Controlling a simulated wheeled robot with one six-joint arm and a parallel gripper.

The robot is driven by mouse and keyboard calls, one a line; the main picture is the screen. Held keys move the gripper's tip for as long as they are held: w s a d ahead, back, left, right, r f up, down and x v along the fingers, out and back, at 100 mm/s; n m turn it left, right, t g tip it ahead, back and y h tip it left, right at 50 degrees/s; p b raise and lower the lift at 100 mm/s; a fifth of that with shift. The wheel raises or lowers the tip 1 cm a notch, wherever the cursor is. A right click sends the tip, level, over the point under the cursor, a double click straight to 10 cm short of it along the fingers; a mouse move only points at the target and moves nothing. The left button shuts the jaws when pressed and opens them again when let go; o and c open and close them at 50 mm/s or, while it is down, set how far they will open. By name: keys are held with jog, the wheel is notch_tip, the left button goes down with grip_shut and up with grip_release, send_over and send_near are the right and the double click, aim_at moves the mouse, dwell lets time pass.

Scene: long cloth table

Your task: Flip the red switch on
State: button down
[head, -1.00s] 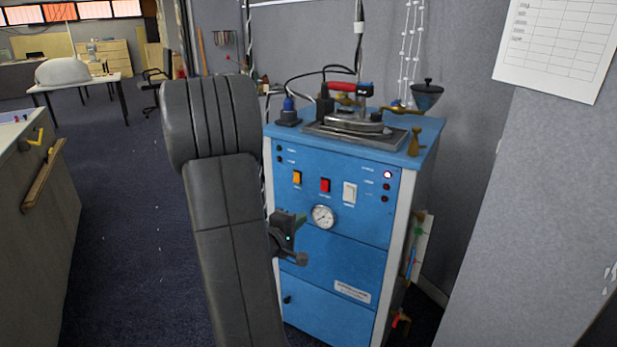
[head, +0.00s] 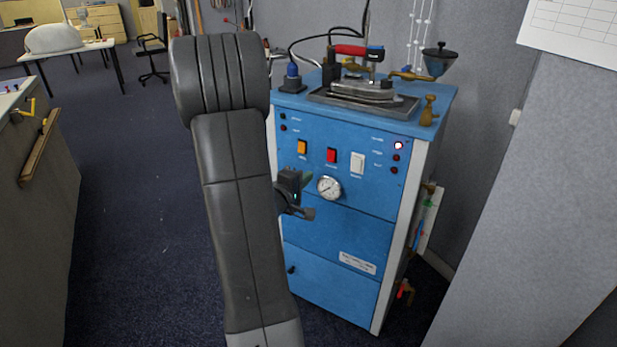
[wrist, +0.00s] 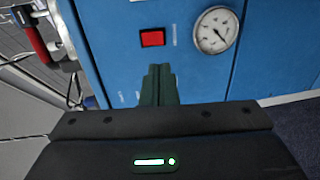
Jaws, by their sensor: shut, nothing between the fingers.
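The red switch (head: 331,155) is on the front of a blue cabinet (head: 335,235), between an orange switch (head: 302,146) and a white switch (head: 357,162). In the wrist view the red switch (wrist: 152,38) shows as a red square; I cannot tell its position, on or off. My gripper (head: 308,213) is in front of the panel, low and left of the round gauge (head: 329,187). In the wrist view its dark fingertips (wrist: 158,70) are together and empty. They point toward the red switch, with blue panel visible between.
An iron (head: 365,88) rests on a tray on the cabinet top, with a blue plug (head: 292,78) and a dark funnel (head: 439,60) beside it. A grey wall (head: 510,220) stands close at the right. Open floor (head: 130,230) lies to the left.

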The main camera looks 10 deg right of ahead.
aim_at(331, 160)
jog(key=x, duration=1.1)
jog(key=shift+w+d+b, duration=0.15)
jog(key=shift+d+b, duration=0.05)
jog(key=shift+b, duration=0.2)
jog(key=shift+f, duration=0.1)
jog(key=shift+d+f+b, duration=0.1)
jog(key=shift+f+b, duration=0.1)
jog(key=shift+b, duration=0.2)
jog(key=shift+w+r, duration=0.1)
jog(key=shift+r, duration=0.1)
